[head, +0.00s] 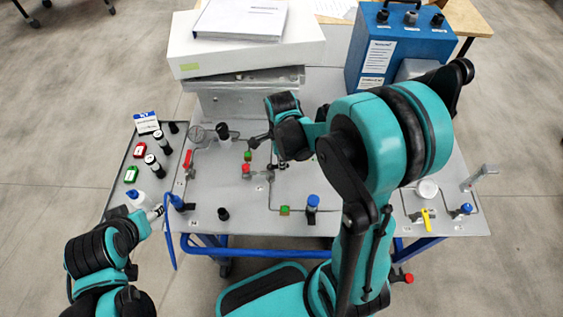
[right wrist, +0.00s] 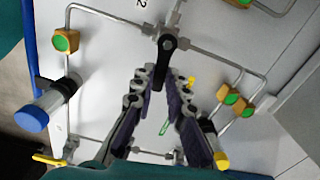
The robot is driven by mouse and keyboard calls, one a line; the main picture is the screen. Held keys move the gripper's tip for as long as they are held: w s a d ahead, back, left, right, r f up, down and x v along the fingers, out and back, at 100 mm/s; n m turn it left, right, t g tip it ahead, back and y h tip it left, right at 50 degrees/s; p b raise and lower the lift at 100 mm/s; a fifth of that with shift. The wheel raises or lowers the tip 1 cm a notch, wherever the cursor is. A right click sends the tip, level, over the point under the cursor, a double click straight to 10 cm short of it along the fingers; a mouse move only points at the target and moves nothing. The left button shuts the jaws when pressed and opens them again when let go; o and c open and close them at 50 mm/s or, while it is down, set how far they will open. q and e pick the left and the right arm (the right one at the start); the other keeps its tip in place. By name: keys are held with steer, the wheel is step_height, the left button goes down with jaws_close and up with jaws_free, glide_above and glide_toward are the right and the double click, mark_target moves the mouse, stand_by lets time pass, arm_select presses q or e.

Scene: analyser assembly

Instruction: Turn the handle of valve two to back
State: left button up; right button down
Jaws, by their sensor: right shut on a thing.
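Valve two's black handle (right wrist: 164,68) hangs from the metal valve hub on a pipe run, beside a printed "2" on the panel. In the right wrist view it points down the picture, between the fingers of my right gripper (right wrist: 163,80). The gripper is shut on the handle, with its fingers on either side. In the head view my right gripper (head: 256,141) reaches the left middle of the grey panel (head: 225,185); there the handle is hard to make out. My left gripper (head: 154,213) is by the panel's left front edge; its jaws are too small to read.
A side tray (head: 118,180) holds small bottles. A white box (head: 245,55) and a blue case (head: 410,50) stand behind.

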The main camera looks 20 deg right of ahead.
steer(key=n, duration=0.2)
steer(key=w+n, duration=0.1)
steer(key=n, duration=0.1)
steer(key=shift+w, duration=0.2)
steer(key=n, duration=0.2)
steer(key=w+n, duration=0.1)
steer(key=n, duration=0.1)
steer(key=shift+w+b, duration=0.1)
steer(key=shift+b, duration=0.25)
steer(key=n, duration=0.2)
steer(key=w+a+n, duration=0.1)
steer(key=n, duration=0.1)
steer(key=shift+w+a+n, duration=0.25)
steer(key=shift+n, duration=0.85)
steer(key=shift+w+a+n, duration=0.2)
steer(key=shift+n, duration=0.9)
steer(key=c, duration=1.5)
jaws_free()
steer(key=shift+c, duration=0.2)
steer(key=shift+r, duration=0.1)
